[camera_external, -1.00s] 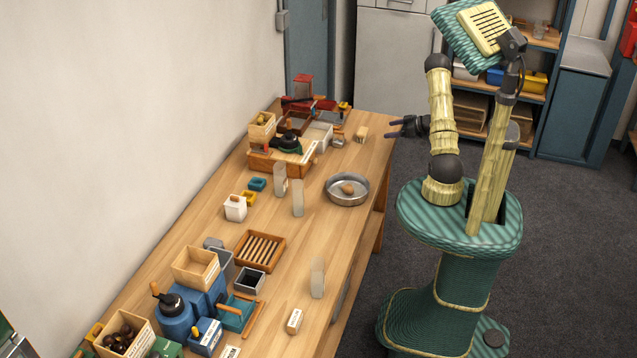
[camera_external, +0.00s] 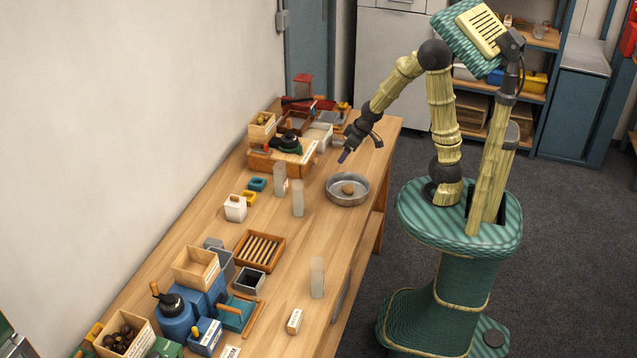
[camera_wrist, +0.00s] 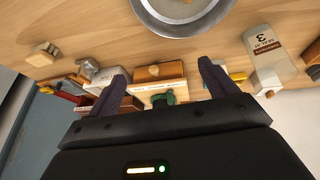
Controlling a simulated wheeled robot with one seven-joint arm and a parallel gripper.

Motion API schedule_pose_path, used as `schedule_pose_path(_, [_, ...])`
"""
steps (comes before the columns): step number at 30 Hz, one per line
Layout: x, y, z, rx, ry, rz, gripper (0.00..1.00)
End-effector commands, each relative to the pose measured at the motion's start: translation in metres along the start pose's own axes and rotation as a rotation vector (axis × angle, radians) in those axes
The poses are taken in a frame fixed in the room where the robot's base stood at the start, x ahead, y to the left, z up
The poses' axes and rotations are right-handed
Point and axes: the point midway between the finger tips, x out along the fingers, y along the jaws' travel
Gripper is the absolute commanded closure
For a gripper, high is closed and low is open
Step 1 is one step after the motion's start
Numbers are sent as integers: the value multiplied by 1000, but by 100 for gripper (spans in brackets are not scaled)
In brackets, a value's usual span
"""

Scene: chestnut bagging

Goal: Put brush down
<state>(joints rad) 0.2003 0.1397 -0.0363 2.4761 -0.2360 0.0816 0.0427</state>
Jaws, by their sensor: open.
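My gripper (camera_external: 343,156) points down over the far part of the table, just behind the metal bowl (camera_external: 331,199). In the wrist view its two dark fingers (camera_wrist: 163,84) are spread apart with nothing held between them. A small tan block (camera_wrist: 42,54), which may be the brush, lies on the table at the left of the wrist view, apart from the fingers. In the outside view my arm hides its place.
Upright translucent bags (camera_external: 297,198) stand left of the bowl. A wooden tray with a green-and-black tool (camera_external: 287,142) and red equipment (camera_external: 303,86) crowd the far end. Boxes and a slatted tray (camera_external: 240,247) fill the near left. The table right of the bowl is clear.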

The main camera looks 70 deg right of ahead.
Motion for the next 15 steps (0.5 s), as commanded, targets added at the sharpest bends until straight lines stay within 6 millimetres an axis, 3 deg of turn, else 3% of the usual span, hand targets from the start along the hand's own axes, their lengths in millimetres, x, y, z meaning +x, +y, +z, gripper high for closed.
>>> schedule_pose_path(1, [-13,-26,13,-15,-41,-32,15])
schedule_pose_path(3, [-27,-53,33,-24,-106,-70,15])
schedule_pose_path(6, [-40,-77,55,-32,-171,-108,15])
schedule_pose_path(9, [-46,-85,64,-35,-201,-123,15])
schedule_pose_path(15, [-45,-85,64,-33,-203,-123,15])
